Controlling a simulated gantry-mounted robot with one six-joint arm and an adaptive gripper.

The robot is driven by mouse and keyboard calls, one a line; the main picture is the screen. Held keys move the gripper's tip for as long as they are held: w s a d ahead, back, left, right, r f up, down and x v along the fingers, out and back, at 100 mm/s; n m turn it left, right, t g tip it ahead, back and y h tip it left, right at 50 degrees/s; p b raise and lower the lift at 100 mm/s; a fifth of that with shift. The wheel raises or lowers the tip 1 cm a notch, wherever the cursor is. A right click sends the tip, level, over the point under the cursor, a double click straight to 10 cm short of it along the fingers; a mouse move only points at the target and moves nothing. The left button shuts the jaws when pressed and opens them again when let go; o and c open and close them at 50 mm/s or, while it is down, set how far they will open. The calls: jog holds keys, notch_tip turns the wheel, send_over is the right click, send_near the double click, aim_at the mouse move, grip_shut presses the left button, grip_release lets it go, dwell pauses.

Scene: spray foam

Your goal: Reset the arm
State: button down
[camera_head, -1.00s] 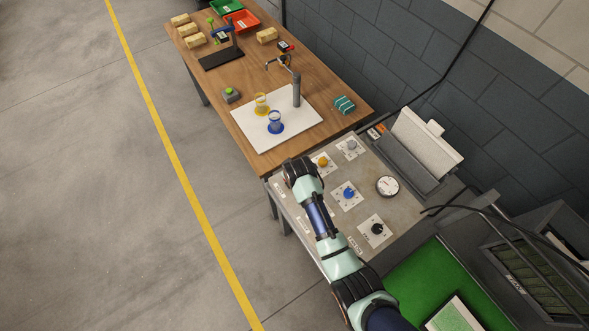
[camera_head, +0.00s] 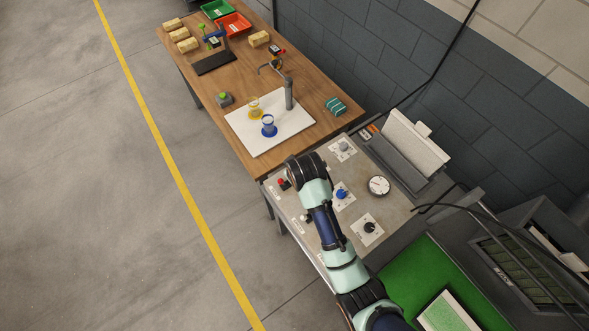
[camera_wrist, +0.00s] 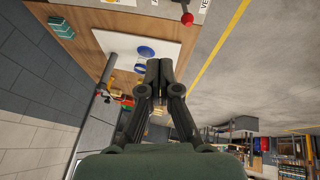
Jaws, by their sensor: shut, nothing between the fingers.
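My arm reaches from the lower right over the control panel (camera_head: 395,213), and its wrist end is above the panel's far part. In the wrist view my gripper (camera_wrist: 160,66) is shut, with its two dark fingers together and nothing between them. Past the fingertips lie the white board (camera_wrist: 172,50) and a blue-ringed cup (camera_wrist: 146,51). In the head view the gripper's fingers cannot be made out at the wrist end.
Panel knobs lie close to my arm: a blue one (camera_head: 342,194), a black one (camera_head: 369,227) and a red-topped switch (camera_head: 283,183). The floor (camera_head: 80,200) at left is clear.

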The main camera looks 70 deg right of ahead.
dwell(0.4)
jog(key=w+a+r+n+t+p, duration=0.1)
jog(key=w+a+r+t+p, duration=0.15)
jog(key=w+a+r, duration=0.5)
jog(key=w+a+r+n+t+p, duration=0.2)
jog(key=w+a+r+t, duration=0.15)
jog(key=a+r, duration=0.65)
jog(key=a+r+n+t+y+p, duration=0.1)
jog(key=a+r+y, duration=0.1)
jog(key=a+r, duration=0.4)
jog(key=a+r+n+t+y+p, duration=0.1)
jog(key=a+r, duration=0.5)
jog(key=a, duration=0.7)
jog(key=shift+s+a+r+t+y, duration=0.25)
jog(key=shift+s+t+y, duration=0.2)
jog(key=shift+t+y, duration=0.35)
